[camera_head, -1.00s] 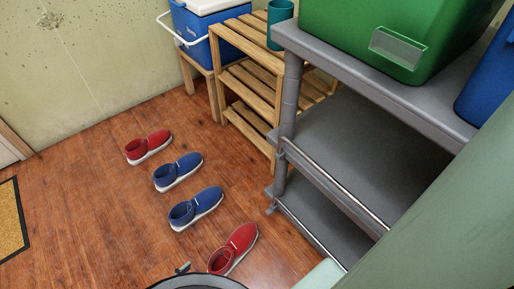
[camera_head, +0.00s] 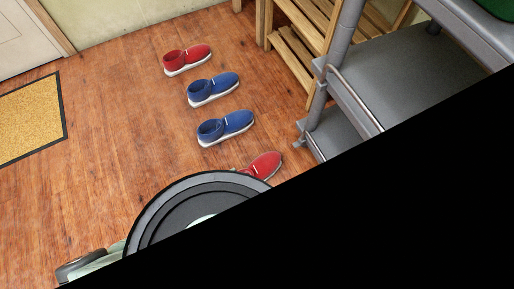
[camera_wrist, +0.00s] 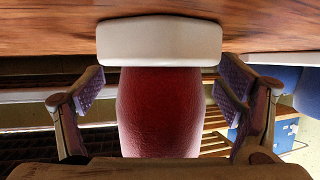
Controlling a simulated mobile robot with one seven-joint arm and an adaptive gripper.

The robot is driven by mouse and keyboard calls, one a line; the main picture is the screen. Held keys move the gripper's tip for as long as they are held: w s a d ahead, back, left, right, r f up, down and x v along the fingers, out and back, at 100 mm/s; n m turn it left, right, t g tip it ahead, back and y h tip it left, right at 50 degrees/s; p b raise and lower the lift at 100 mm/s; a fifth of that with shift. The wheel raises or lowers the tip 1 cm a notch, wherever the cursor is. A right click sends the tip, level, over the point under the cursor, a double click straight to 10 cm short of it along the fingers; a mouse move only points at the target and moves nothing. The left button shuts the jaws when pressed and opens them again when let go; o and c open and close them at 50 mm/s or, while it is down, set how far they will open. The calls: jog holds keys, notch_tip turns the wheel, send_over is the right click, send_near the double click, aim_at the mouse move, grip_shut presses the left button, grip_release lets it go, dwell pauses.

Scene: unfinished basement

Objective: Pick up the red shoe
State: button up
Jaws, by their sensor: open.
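In the head view a red shoe (camera_head: 263,165) with a white sole lies nearest me, partly hidden behind my round base. A second red shoe (camera_head: 187,58) lies farther back. In the wrist view, which is upside down, a red shoe (camera_wrist: 158,105) fills the middle, its white sole (camera_wrist: 160,42) by the floor. My gripper (camera_wrist: 160,88) is open, with one finger on each side of this shoe and gaps visible between. The gripper does not show in the head view.
Two blue shoes (camera_head: 213,88) (camera_head: 225,127) lie between the red ones. A grey shelf unit (camera_head: 405,92) and a wooden rack (camera_head: 298,55) stand at the right. A doormat (camera_head: 30,118) lies at the left on open floor. Black covers the lower right of the head view.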

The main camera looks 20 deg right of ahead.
jog(key=shift+d, duration=0.1)
jog(key=c, duration=1.5)
